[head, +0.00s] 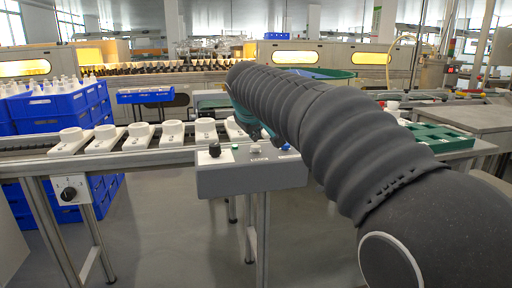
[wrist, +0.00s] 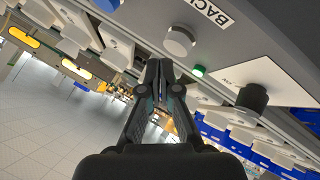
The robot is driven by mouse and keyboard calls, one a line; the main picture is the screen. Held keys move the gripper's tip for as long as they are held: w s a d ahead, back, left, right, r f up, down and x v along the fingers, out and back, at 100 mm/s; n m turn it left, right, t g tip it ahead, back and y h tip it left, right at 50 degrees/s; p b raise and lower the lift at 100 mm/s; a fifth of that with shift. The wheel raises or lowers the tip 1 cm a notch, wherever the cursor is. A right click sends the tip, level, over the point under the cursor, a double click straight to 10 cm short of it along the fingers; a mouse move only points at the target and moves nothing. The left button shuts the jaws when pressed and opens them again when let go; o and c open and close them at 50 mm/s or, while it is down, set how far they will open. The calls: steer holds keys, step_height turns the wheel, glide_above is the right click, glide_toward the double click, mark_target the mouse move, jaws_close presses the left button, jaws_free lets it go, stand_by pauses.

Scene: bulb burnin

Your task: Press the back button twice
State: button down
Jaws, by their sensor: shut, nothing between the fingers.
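The back button is a round pale grey button (wrist: 179,40) beside the printed BACK label (wrist: 207,12) in the wrist view. In the head view the pale button (head: 256,149) sits on top of the grey control box (head: 250,181). My gripper (wrist: 159,64) is shut and empty. Its fingertips appear just below and left of the grey button in the wrist view; I see no clear contact, and the exact gap cannot be told. In the head view my arm hides most of the gripper.
White holders (head: 140,136) line the conveyor behind the box. Blue crates (head: 60,103) stand at left.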

mark_target(255, 147)
steer(key=shift+f, duration=0.4)
steer(key=shift+f+b, duration=0.5)
steer(key=shift+b, duration=0.05)
stand_by(0.7)
steer(key=shift+r, duration=0.15)
steer(key=shift+r+p, duration=0.8)
steer(key=shift+p, duration=0.1)
steer(key=shift+r, duration=0.1)
step_height(255, 147, up, 5)
steer(key=p, duration=0.4)
steer(key=shift+p, duration=0.3)
